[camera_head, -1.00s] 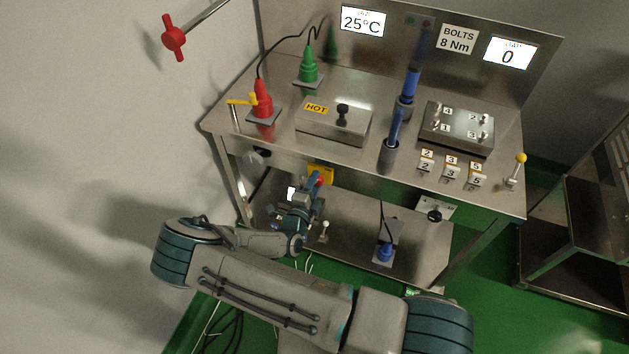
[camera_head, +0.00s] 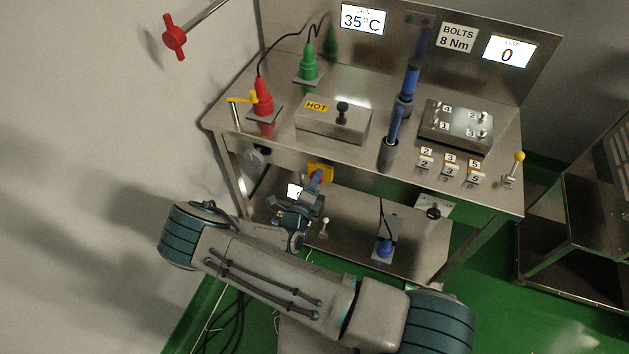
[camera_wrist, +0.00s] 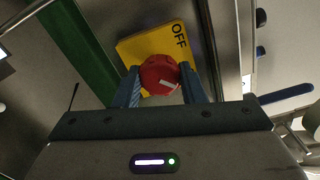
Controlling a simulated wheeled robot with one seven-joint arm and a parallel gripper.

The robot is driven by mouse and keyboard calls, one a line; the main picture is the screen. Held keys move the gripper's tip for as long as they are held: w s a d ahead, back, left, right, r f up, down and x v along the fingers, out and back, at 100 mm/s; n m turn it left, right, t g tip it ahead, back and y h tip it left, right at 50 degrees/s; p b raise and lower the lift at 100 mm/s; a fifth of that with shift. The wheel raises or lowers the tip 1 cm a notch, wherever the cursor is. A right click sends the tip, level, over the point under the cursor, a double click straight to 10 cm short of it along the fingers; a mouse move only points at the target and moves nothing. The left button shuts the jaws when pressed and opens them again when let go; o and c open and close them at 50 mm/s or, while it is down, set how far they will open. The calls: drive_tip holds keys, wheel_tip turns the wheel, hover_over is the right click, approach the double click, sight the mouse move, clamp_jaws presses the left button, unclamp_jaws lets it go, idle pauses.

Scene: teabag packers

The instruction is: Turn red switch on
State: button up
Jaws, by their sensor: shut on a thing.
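The red switch (camera_wrist: 160,75) is a round red knob with a white mark, on a yellow plate (camera_wrist: 128,48) that reads "OFF" at one edge. In the wrist view my gripper (camera_wrist: 161,84) has one blue finger on each side of the knob and is shut on it. In the head view the yellow plate (camera_head: 321,171) shows under the front edge of the table. There my gripper (camera_head: 315,184) reaches up to it and hides the knob. The white mark on the knob points roughly toward the right finger.
The steel table (camera_head: 285,142) carries a red plug (camera_head: 263,100), a green plug (camera_head: 308,68) and a box marked "HOT" (camera_head: 333,124). A lower shelf (camera_head: 350,240) holds a blue plug (camera_head: 385,248). A temperature display (camera_head: 362,19) reads 35°C.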

drive_tip(key=o, duration=1)
drive_tip(key=b+v, duration=0.2)
drive_tip(key=v, duration=1.2)
drive_tip(key=shift+w+r, duration=0.1)
